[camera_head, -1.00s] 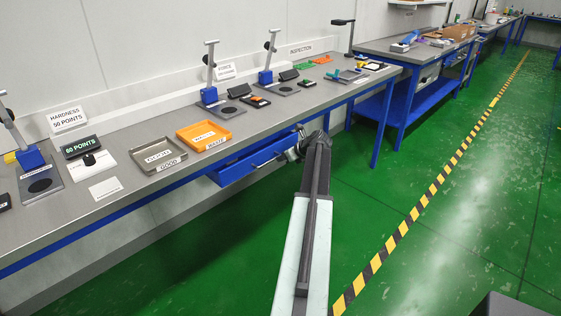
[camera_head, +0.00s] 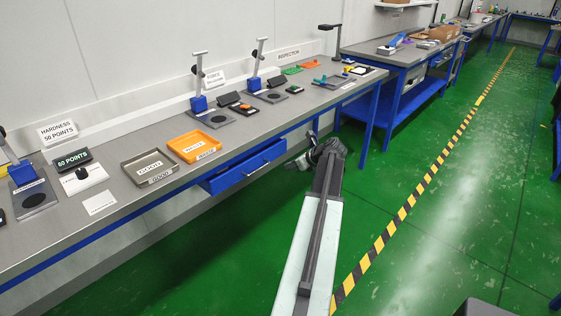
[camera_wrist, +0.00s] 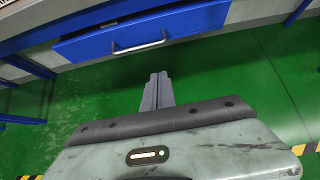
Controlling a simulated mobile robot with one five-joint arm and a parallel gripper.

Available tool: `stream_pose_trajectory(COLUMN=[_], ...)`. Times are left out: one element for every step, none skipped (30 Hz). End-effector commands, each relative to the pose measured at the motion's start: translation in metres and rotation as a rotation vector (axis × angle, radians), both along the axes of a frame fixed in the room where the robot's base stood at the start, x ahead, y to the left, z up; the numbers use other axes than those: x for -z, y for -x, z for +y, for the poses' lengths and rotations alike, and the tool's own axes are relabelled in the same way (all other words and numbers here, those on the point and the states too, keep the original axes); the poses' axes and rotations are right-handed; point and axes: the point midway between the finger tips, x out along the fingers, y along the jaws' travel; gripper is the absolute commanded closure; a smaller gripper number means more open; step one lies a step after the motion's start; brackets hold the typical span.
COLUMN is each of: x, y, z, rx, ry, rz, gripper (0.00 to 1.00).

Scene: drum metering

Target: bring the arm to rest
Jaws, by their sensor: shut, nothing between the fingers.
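My arm reaches forward from the bottom of the head view, over the green floor. My gripper (camera_head: 304,158) is at its far end, in front of the bench near the blue drawer. In the wrist view my gripper (camera_wrist: 156,86) has its fingers together, with nothing between them. The fingers point toward the blue drawer (camera_wrist: 140,32), which has a pale bar handle. Green floor shows between the fingertips and the drawer front, and no contact is visible. The blue drawer also shows in the head view (camera_head: 243,169), left of my gripper.
The long grey bench (camera_head: 135,207) runs along the wall on the left. An orange tray (camera_head: 194,146) and a grey tray (camera_head: 150,168) stand on it, with several gauge stands. A second blue bench (camera_head: 405,97) stands beyond. A yellow-black floor stripe (camera_head: 403,212) runs on the right, with open floor around it.

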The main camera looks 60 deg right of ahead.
Motion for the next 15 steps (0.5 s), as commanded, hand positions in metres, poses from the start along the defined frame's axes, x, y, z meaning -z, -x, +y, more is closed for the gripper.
stream_pose_trajectory(x=[-0.0075,-0.0084,-0.0091,-0.0093,-0.0093,-0.0090,-0.0088,-0.0085,-0.0081,-0.0080,-0.0080,-0.0080,-0.0080,-0.0078,-0.0071], y=[0.0042,0.0059,0.0076,0.0084,0.0090,0.0094,0.0094,0.0094,0.0092,0.0091,0.0090,0.0089,0.0089,0.0081,0.0042], z=[0.0021,0.0026,0.0031,0.0034,0.0035,0.0037,0.0037,0.0037,0.0038,0.0037,0.0038,0.0038,0.0039,0.0045,0.0081], rx=[0.000,-0.001,-0.002,-0.003,-0.003,-0.004,-0.004,-0.004,-0.004,-0.004,-0.004,-0.004,-0.004,-0.006,-0.020], ry=[0.000,0.000,0.001,0.000,0.000,0.000,0.000,0.000,0.000,0.000,0.000,0.000,0.000,0.001,0.007], rz=[0.000,0.000,0.000,0.000,0.000,0.000,0.000,0.000,0.000,0.000,0.000,0.001,0.001,0.001,0.007], gripper=[1.00,1.00,1.00,1.00,1.00,1.00,1.00,1.00,1.00,1.00,1.00,1.00,1.00,1.00,1.00])
